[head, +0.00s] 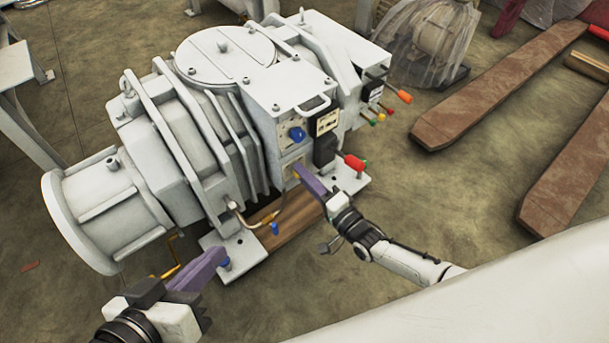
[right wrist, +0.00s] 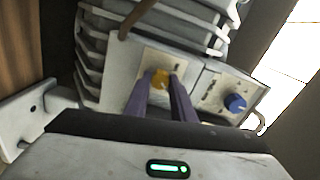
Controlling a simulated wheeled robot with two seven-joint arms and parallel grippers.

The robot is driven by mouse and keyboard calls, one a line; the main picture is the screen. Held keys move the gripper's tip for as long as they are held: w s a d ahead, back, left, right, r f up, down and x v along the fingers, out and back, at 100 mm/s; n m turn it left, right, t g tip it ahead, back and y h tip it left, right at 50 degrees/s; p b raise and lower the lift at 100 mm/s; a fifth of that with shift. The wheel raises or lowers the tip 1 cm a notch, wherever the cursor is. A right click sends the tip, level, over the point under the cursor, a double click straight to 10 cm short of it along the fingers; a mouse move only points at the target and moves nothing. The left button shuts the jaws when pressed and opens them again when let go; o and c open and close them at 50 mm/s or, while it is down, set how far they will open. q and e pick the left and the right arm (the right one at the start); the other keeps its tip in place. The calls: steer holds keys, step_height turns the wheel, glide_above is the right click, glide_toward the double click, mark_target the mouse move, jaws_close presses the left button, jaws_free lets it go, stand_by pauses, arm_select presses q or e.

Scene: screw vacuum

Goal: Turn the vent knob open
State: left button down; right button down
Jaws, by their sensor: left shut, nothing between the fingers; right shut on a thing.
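The grey screw vacuum pump (head: 205,110) stands on the floor. A small yellow knob (right wrist: 160,76) sits on a pale plate on its side panel. My right gripper (head: 298,170) has its purple fingers closed around this knob, as the right wrist view (right wrist: 161,84) shows. In the head view the fingers mostly hide the knob. A blue knob (head: 297,133) is on the panel above it, and it also shows in the right wrist view (right wrist: 235,102). My left gripper (head: 221,254) is shut and empty, low in front of the pump near its base foot.
Levers with red (head: 354,162) and orange (head: 404,96) grips stick out right of the panel. A bent pipe (head: 240,218) and a wooden board (head: 300,232) are low between my grippers. Brown beams (head: 500,85) lie at the right. The floor at the lower left is mostly clear.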

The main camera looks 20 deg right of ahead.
steer(key=shift+f, duration=0.1)
steer(key=c, duration=1.5)
jaws_free()
steer(key=shift+s, duration=0.1)
arm_select(q)
steer(key=a+f+p, duration=0.1)
steer(key=f+g+y+p, duration=0.1)
steer(key=p, duration=0.1)
steer(key=shift+s+a+f+y, duration=0.2)
steer(key=shift+a+f+y, duration=0.1)
steer(key=shift+a+f, duration=0.05)
arm_select(e)
steer(key=v, duration=1)
steer(key=shift+s, duration=0.1)
arm_select(q)
steer(key=shift+w+r, duration=0.1)
